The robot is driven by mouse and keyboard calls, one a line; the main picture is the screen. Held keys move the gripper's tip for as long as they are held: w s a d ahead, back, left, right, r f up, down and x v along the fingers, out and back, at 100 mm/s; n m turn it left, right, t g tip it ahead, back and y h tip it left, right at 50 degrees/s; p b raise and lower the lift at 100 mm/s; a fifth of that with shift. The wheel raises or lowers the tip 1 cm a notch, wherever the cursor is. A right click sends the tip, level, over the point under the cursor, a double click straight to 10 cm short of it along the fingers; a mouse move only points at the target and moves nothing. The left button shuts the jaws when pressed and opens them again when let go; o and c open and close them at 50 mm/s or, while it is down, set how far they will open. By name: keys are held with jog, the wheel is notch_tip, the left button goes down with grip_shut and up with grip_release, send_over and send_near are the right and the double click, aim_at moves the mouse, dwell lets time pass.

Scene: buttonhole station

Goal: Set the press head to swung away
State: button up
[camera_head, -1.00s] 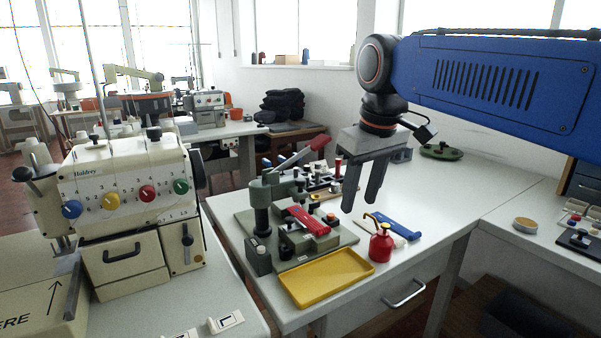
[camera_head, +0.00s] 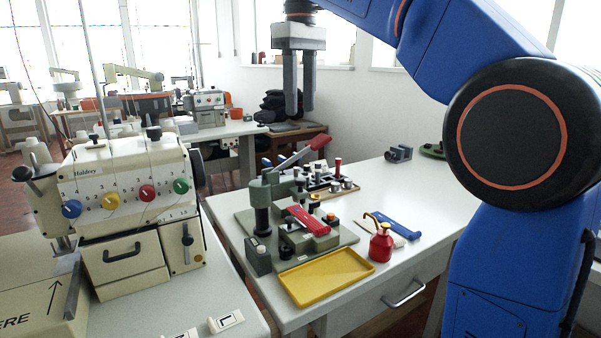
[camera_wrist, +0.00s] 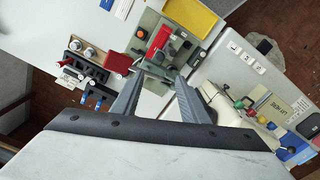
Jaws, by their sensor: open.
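The press (camera_head: 262,205) is a grey-green hand press on a flat base plate on the white table. Its head (camera_head: 272,186) sits on top of the post, and a lever with a red grip (camera_head: 318,143) slants up to the right from it. A red clamp handle (camera_head: 308,220) lies low on the base. In the wrist view the press (camera_wrist: 150,40) shows beyond my fingers, with the red grip (camera_wrist: 117,63) left of them. My gripper (camera_head: 300,112) is open and empty, pointing down, well above and behind the press. It touches nothing.
A yellow tray (camera_head: 326,276), a red oil can (camera_head: 381,244) and a blue-handled tool (camera_head: 398,225) stand in front and right of the press. A rack of small dies (camera_head: 330,180) lies behind it. A cream sewing machine (camera_head: 125,195) is at left.

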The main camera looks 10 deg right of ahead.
aim_at(300, 179)
notch_tip(300, 179, down, 17)
jog(key=shift+f, duration=0.1)
dwell(0.5)
jog(key=shift+c, duration=0.6)
grip_shut()
